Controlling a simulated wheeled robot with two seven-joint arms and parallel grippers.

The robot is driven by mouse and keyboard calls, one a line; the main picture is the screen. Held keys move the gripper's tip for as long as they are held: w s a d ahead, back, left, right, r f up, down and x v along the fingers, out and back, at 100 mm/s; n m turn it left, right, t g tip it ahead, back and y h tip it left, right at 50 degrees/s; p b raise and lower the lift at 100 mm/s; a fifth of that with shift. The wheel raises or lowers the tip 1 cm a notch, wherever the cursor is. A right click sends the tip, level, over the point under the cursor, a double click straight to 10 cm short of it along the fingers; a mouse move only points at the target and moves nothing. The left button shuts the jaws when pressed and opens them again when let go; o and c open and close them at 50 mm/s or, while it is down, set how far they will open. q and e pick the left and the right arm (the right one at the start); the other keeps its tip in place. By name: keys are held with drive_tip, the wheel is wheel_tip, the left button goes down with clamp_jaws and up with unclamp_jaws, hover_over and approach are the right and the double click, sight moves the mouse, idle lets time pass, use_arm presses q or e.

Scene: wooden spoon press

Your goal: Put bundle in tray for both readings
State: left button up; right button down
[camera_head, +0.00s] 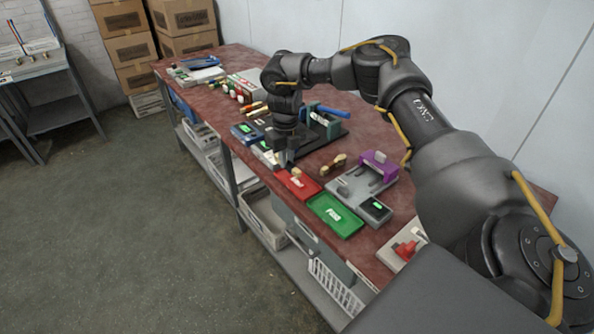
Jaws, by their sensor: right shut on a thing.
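My right gripper (286,163) points down just behind the red tray (297,184), near the white device. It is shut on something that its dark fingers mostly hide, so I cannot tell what. A small brown wooden bundle (334,165) lies on the table to the right of the red tray, apart from the gripper. A grey press-like fixture (360,184) with a purple part (379,165) stands to the right of the trays. My left gripper is not in view.
A small meter with a green display (375,209) sits by the fixture. A dark stand with a blue handle (333,111) is behind my gripper. A red-and-white device (408,248) lies near the front right. Bins are under the red tabletop (225,118).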

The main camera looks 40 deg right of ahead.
hover_over(297, 182)
drive_tip(key=f, duration=0.4)
drive_tip(key=shift+a+f+p, duration=0.2)
drive_tip(key=shift+f+p, duration=0.05)
drive_tip(key=shift+p, duration=0.1)
drive_tip(key=f, duration=0.3)
drive_tip(key=shift+d+f, duration=0.2)
drive_tip(key=shift+f, duration=0.05)
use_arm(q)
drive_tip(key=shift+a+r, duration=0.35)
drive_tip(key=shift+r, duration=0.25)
use_arm(e)
drive_tip(key=c, duration=1.4)
unclamp_jaws()
drive_tip(key=shift+f, duration=0.15)
drive_tip(key=shift+c, duration=0.2)
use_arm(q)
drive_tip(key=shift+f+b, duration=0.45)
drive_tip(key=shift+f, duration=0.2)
use_arm(e)
wheel_tip(297, 182, up, 12)
drive_tip(key=shift+r, duration=0.25)
